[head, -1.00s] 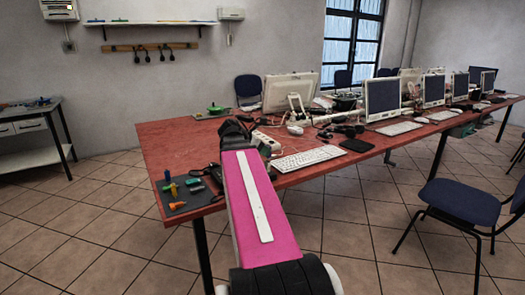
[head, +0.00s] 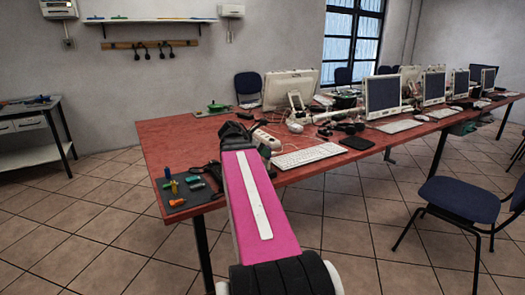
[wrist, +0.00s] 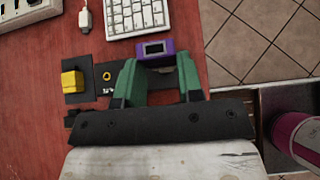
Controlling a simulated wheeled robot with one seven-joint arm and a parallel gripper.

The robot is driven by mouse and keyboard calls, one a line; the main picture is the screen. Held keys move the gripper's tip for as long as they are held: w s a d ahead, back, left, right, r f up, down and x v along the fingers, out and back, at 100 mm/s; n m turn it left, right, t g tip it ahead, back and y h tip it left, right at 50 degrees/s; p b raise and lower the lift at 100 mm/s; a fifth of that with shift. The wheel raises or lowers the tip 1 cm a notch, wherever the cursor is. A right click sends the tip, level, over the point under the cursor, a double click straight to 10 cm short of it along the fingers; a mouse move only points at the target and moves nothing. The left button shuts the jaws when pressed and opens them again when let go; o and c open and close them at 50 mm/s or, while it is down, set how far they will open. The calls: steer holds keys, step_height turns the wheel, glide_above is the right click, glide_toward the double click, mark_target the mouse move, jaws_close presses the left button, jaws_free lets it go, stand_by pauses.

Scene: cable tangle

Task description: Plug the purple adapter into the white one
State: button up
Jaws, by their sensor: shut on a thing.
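In the wrist view the purple adapter (wrist: 155,48) is between the green fingertips of my gripper (wrist: 156,66), which is shut on it. A pale rectangular face with a dark opening shows on the adapter. It is over the table's edge side, just below the white keyboard (wrist: 138,17). A white plug-like end on a cable (wrist: 85,22) lies on the red table left of the keyboard; I cannot tell whether it is the white adapter. In the head view my gripper (head: 236,130) is dark and small, over the table, and the purple adapter cannot be made out.
A white power strip (wrist: 22,12) lies at the upper left. A yellow block (wrist: 72,81) is on a dark pad left of my gripper. A dark mat (head: 172,199) with several coloured pieces is at the near left table corner. Monitors (head: 384,92) stand farther right.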

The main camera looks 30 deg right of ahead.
steer(key=shift+f, duration=0.25)
steer(key=o, duration=1.1)
steer(key=shift+a+r, duration=0.1)
steer(key=v, duration=1)
steer(key=shift+a+r, duration=0.2)
